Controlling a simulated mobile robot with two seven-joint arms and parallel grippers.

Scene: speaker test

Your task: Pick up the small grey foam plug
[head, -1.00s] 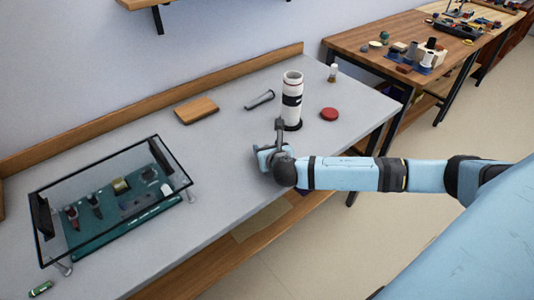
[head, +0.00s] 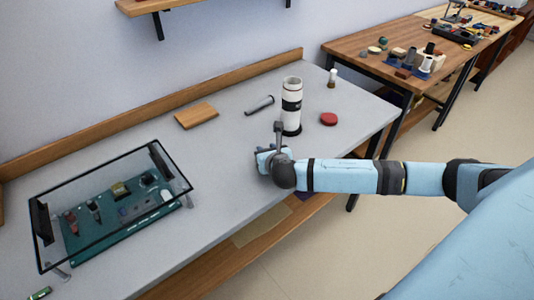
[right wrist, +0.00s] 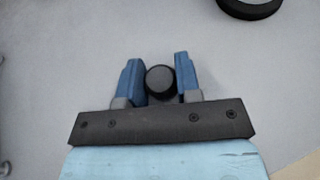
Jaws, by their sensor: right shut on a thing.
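In the head view my right gripper (head: 264,155) is low over the grey bench, in front of the white cylinder. My left gripper is not in view.
A white cylinder with black bands (head: 292,100) stands close behind the gripper. A red disc (head: 328,119), a grey tool (head: 260,105), a small bottle (head: 332,78) and a wooden block (head: 196,115) are nearby. A glass-topped case (head: 100,195) stands at left.

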